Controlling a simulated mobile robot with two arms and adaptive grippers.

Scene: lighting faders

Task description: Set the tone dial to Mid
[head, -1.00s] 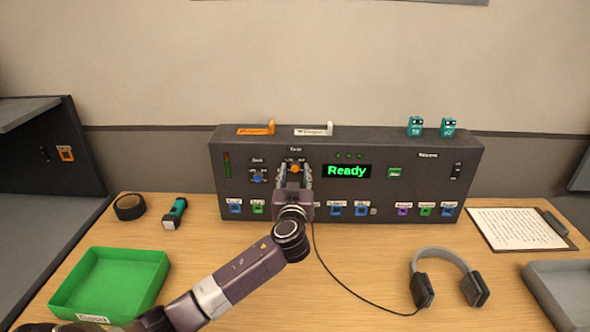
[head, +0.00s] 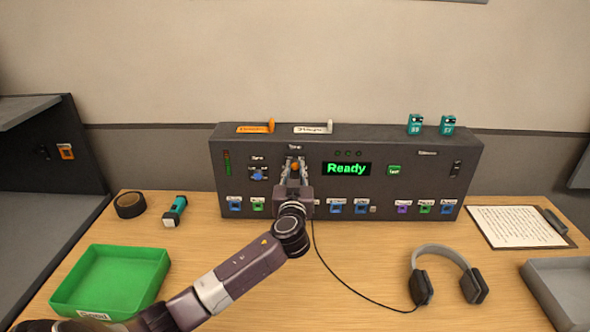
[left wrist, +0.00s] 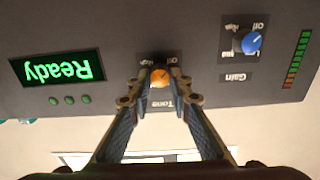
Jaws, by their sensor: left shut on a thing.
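The tone dial is a small orange knob (head: 295,167) on the front of the dark console (head: 400,150), left of the screen. In the left wrist view the orange knob (left wrist: 160,77) shows upside down beside its "Tone" label. My left gripper (head: 295,165) faces the panel and is shut on the knob, one finger on each side. It also shows in the left wrist view (left wrist: 160,95). The fingers hide part of the dial's markings, and I cannot tell which setting it points to. My right gripper is not in view.
A blue gain dial (left wrist: 251,43) sits left of the tone dial in the head view. The green "Ready" screen (head: 346,169) is to its right. Several coloured buttons line the panel's lower edge. A green tray (head: 112,308), headphones (head: 472,287) and clipboard (head: 517,228) lie on the table.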

